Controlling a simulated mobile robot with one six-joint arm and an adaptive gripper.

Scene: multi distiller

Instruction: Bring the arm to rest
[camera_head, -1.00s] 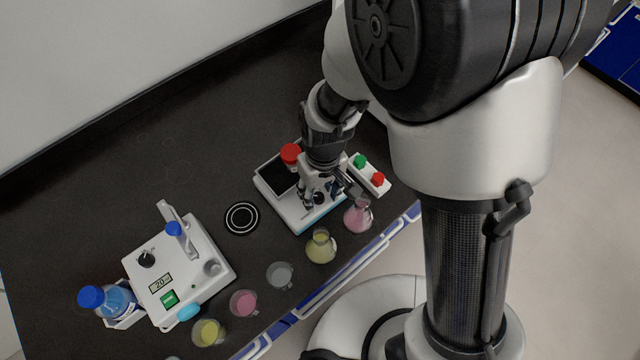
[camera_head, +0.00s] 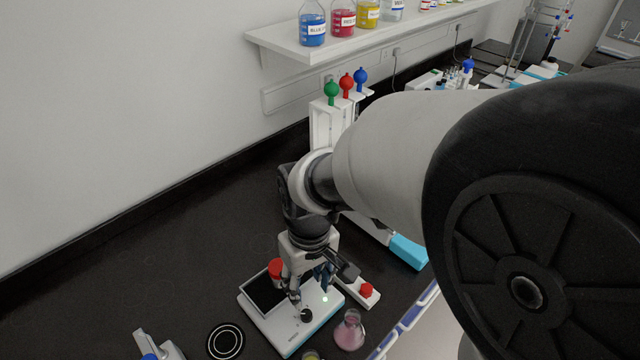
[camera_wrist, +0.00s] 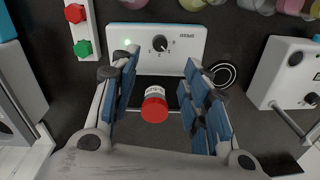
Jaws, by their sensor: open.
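My gripper (camera_head: 311,282) is open and hangs pointing down over a white device with a dark top plate (camera_head: 281,322). It also shows in the wrist view (camera_wrist: 163,82), with blue-padded fingers spread wide and nothing held between them. A bottle with a red cap (camera_wrist: 154,108) shows between the fingers there, standing on the dark plate. The red cap also shows just left of the gripper in the head view (camera_head: 276,268). The fingers are apart from the bottle in the wrist view. My arm reaches in from the right and hides part of the bench.
A button box with a red button (camera_head: 366,290) stands right of the device. A pink flask (camera_head: 349,330) stands near the front edge. A rack with coloured-topped pipettes (camera_head: 331,122) stands behind my arm, below a shelf of bottles (camera_head: 300,44). Bare bench lies to the left.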

